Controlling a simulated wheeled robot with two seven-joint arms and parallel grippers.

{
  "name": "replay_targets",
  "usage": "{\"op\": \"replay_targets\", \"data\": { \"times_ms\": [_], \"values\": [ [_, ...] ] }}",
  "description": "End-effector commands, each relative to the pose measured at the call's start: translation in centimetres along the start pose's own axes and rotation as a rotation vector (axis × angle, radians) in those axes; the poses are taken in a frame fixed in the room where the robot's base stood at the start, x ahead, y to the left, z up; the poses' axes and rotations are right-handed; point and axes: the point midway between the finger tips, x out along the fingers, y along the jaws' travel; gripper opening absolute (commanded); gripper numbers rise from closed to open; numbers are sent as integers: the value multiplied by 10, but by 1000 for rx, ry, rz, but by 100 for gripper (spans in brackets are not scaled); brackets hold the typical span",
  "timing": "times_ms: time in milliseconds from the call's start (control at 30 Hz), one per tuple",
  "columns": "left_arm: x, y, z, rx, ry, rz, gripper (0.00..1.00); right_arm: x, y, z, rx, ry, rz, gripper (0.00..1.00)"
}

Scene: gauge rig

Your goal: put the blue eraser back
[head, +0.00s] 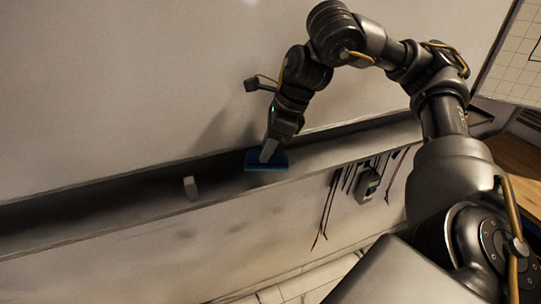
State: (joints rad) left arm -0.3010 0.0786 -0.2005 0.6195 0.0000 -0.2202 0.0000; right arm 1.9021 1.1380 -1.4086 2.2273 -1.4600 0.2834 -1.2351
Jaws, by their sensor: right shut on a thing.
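The blue eraser (252,162) is at the long grey ledge (330,154) below the pale board. My right gripper (267,155) reaches down from above and is shut on the eraser, its fingers covering part of the eraser's top. The eraser looks roughly level, at or just over the ledge; I cannot tell whether it touches the ledge. My left gripper is not in view.
A small pale block (190,187) is on the ledge to the left of the eraser. Dark cables and a small grey device (368,184) hang below the ledge on the right. The ledge between block and eraser is clear.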

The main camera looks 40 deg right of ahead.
Motion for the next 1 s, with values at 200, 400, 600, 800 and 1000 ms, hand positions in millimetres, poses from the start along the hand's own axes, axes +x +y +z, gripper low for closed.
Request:
{"op": "replay_targets", "data": {
  "times_ms": [200,400,600,800,1000],
  "values": [
    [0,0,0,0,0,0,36,3,-3,-4,1,-1,-1,9],
    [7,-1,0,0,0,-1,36,26,-5,-18,1,2,2,9],
    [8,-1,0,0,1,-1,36,34,-5,-22,1,0,-1,5],
    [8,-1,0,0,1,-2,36,34,-5,-22,1,1,0,40],
    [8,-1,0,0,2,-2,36,34,-5,-21,1,1,-1,56]
  ]
}}
